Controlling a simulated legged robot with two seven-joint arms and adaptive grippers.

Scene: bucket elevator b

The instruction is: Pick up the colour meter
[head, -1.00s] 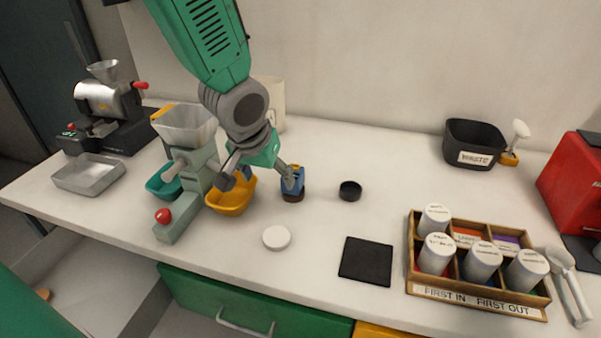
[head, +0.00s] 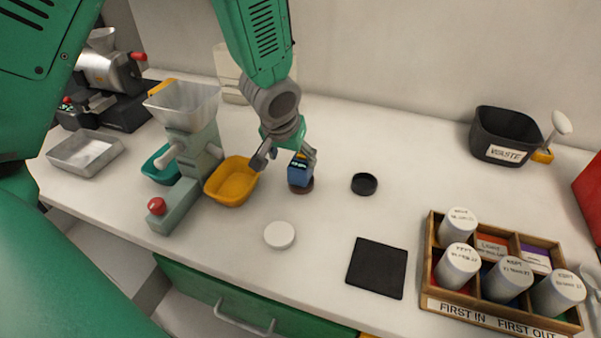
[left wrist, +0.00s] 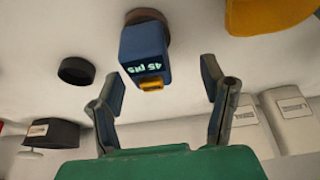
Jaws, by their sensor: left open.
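The colour meter appears to be the small blue block (head: 299,172) with a lit display, standing upright on a round brown base on the white counter. In the left wrist view the blue meter (left wrist: 146,48) shows lit characters and a small yellow part at its near end. My left gripper (head: 285,157) is open just behind and above it in the head view. In the left wrist view the open fingers (left wrist: 162,82) stand apart, with the meter ahead of the gap, slightly left. I see no contact. My right gripper is not in view.
A yellow bowl (head: 231,183) sits close to the left of the meter, by a pale green grinder (head: 190,145). A black round cap (head: 364,184) lies to the right. A white disc (head: 279,235) and black mat (head: 377,268) lie nearer. A wooden rack (head: 428,262) holds several jars.

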